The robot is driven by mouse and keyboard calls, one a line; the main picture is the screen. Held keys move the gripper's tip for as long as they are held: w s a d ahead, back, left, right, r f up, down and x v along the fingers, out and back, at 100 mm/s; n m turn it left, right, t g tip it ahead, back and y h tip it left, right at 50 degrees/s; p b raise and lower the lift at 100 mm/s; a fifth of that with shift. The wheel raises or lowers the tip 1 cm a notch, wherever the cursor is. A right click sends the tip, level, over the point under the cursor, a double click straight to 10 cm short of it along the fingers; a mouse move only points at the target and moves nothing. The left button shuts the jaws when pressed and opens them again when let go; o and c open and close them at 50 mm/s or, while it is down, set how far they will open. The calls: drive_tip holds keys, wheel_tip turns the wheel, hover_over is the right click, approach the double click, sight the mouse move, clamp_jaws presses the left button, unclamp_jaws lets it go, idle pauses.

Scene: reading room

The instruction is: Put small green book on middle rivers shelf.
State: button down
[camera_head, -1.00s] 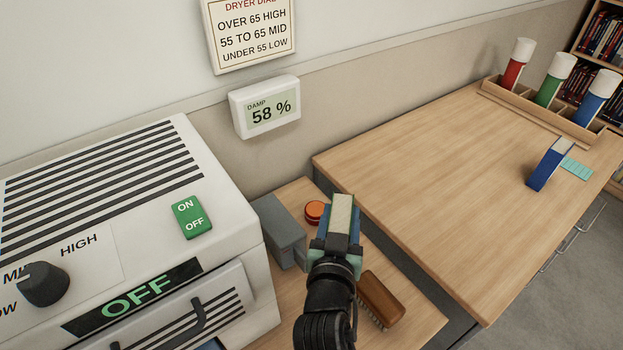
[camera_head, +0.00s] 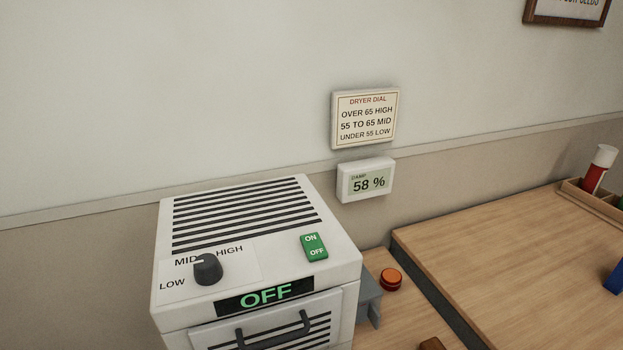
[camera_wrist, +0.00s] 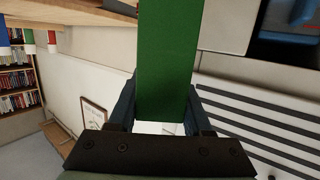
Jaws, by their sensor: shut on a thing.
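The small green book (camera_wrist: 168,60) stands out between the fingers of my gripper (camera_wrist: 162,100) in the wrist view, its flat green face toward the camera. My gripper is shut on it, with a dark finger on each side. The book's far end is cut off by the top of the picture. Neither the gripper nor this book shows in the head view. A bookcase with rows of dark red books (camera_wrist: 18,85) shows at the left of the wrist view. I cannot read any shelf label, so the middle rivers shelf cannot be made out.
The white dryer (camera_head: 335,235) has a screen reading OFF and its knob (camera_head: 208,269) near MID. A damp meter (camera_head: 366,181) reads 58 %. An orange button (camera_head: 391,279) sits beside the dryer. The wooden table (camera_head: 500,260) is mostly clear, with a blue book (camera_head: 615,277) at its right.

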drive_tip(key=s+a+f+n+y+p, duration=0.2)
drive_tip(key=s+a+y, duration=0.1)
drive_tip(key=s+a, duration=0.5)
drive_tip(key=shift+s+a+f+t+y+p, duration=0.2)
drive_tip(key=shift+s+t+y+p, duration=0.15)
drive_tip(key=shift+s, duration=0.45)
drive_tip(key=shift+d, duration=0.1)
